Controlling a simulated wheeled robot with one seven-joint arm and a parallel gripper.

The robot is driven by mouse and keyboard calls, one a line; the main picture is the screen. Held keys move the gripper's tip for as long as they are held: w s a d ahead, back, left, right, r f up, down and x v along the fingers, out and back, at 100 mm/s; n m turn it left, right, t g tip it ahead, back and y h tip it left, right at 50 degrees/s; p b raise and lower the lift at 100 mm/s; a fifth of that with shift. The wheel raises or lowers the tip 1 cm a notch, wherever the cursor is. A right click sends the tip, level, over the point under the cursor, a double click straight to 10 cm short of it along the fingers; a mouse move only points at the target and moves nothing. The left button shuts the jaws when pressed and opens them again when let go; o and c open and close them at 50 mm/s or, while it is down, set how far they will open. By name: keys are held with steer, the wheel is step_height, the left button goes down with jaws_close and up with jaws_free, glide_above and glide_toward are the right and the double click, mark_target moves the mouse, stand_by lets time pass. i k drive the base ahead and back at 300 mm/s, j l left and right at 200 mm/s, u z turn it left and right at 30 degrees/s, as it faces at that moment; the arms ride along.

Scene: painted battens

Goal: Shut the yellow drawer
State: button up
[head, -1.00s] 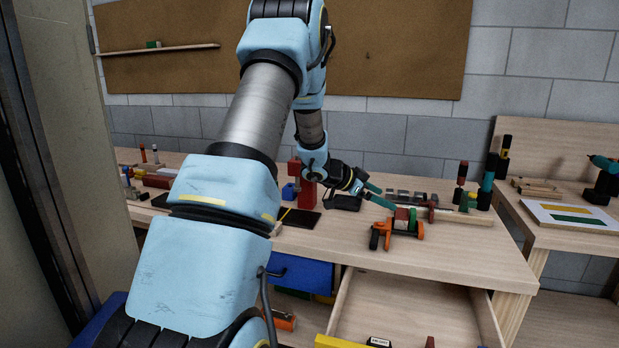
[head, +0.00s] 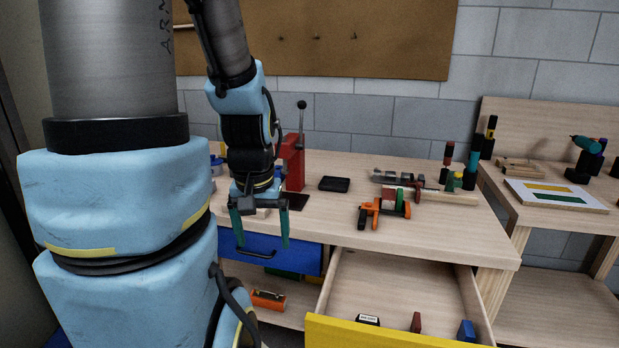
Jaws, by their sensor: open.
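The yellow drawer (head: 385,334) stands pulled out from under the workbench at the bottom of the head view. Its yellow front faces me and its pale wooden inside shows. A black box with a white label (head: 368,319), a dark red block (head: 416,322) and a blue block (head: 466,331) lie in it near the front. My gripper (head: 262,244) is open and empty, with its green fingers pointing down. In the picture it hangs over the blue drawer's front, left of the yellow drawer and apart from it.
The blue drawer (head: 285,256) beside it is shut. An orange tool (head: 268,299) lies on the shelf below. The workbench top (head: 320,215) holds an orange-and-black clamp (head: 370,213), a red press (head: 293,160) and a black tray (head: 334,184). A second bench (head: 545,235) stands at the right.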

mark_target(389, 288)
steer(key=i+j+z, duration=0.15)
steer(key=z, duration=0.35)
steer(key=i+j+z, duration=0.15)
steer(key=j+z, duration=0.15)
steer(key=z, duration=0.15)
steer(key=j+z, duration=0.3)
steer(key=z, duration=0.2)
steer(key=i, duration=0.05)
